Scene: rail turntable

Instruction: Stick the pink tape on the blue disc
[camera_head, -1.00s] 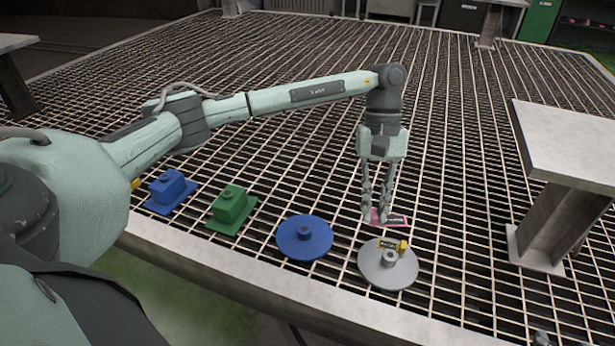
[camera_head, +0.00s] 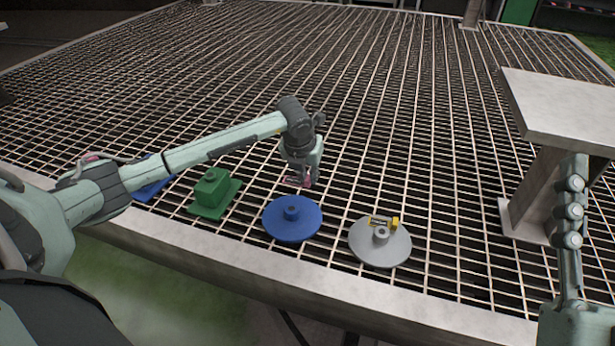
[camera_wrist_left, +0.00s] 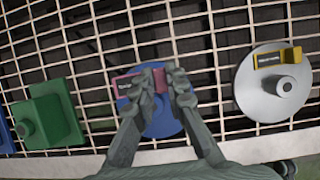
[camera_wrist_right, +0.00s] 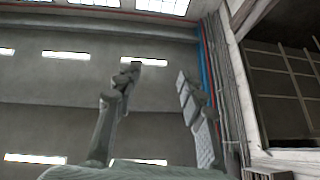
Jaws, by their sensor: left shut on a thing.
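The blue disc (camera_head: 294,222) with a short hub lies on the grating, between the green block and the grey disc. It also shows in the left wrist view (camera_wrist_left: 165,122), partly hidden behind my fingers. My left gripper (camera_head: 300,178) is shut on the pink tape (camera_head: 292,180), just behind the blue disc in the head view. In the left wrist view the pink tape (camera_wrist_left: 126,87) sticks out to the left of the fingertips (camera_wrist_left: 166,82), over the disc's far edge. I cannot tell whether it touches the disc. My right gripper (camera_wrist_right: 158,80) is open and empty, pointing at the wall and ceiling.
The grey disc (camera_head: 372,250) carries a yellow tape (camera_head: 385,221). The green block (camera_head: 212,191) and a blue block (camera_head: 150,188), partly behind my left arm, stand to the left. A metal stand (camera_head: 560,110) rises at right. The grating behind the discs is clear.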

